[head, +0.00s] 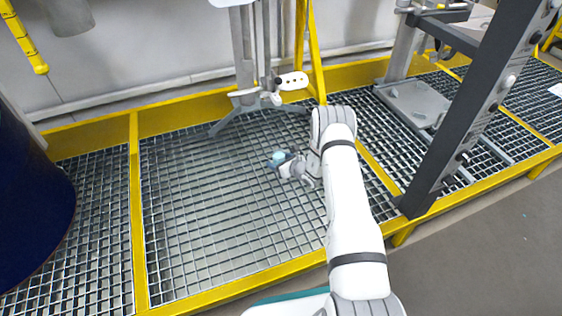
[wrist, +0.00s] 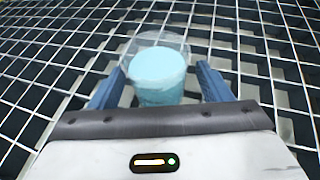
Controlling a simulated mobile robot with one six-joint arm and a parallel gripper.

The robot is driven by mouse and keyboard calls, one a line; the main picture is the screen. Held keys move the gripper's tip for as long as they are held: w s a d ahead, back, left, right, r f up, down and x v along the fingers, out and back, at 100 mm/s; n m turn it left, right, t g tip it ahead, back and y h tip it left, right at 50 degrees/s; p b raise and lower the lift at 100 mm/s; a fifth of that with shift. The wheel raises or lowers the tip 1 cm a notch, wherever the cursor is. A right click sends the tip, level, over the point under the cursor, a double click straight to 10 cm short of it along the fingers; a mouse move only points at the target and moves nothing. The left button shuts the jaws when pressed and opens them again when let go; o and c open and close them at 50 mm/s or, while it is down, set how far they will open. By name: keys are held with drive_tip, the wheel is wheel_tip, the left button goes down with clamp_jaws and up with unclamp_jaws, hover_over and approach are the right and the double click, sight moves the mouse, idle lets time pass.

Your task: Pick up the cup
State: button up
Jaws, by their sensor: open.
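The cup (wrist: 158,72) is clear and holds a light blue filling. In the wrist view it stands upright over the metal grating, between the two blue fingers of my gripper (wrist: 158,88). The fingers are open, one on each side of it; I cannot tell whether either one touches it. The lower part of the cup is hidden by the gripper body. In the head view the cup (head: 278,157) is a small light blue spot at the end of my gripper (head: 283,162), low over the grating.
The grating (head: 200,215) is framed by yellow rails and is clear to the left of the gripper. A metal stand (head: 245,80) is behind it. A dark grey post (head: 460,120) stands to the right of my arm. A dark blue drum (head: 28,205) is at the far left.

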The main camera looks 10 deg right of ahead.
drive_tip(key=c, duration=1.1)
drive_tip(key=shift+r, duration=0.2)
